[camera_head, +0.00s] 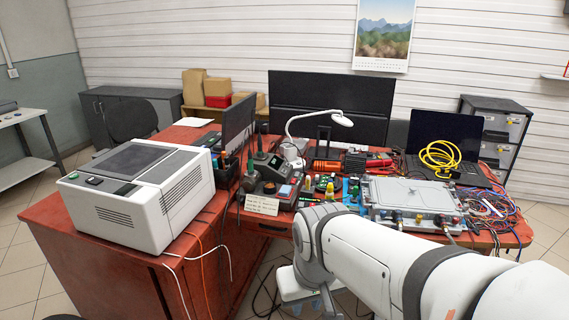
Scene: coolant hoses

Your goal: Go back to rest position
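My white arm reaches in from the lower right, over the front edge of the desk. Its end points down and away in the lower middle of the view.
The red-brown desk (200,245) is crowded. It carries a large white machine (140,190), a black monitor (290,100), a white lamp (340,119), a laptop (440,140) with a coiled yellow cable (440,155), and tangled wires (495,212). Loose cables hang in front. Tiled floor (25,270) is free at left.

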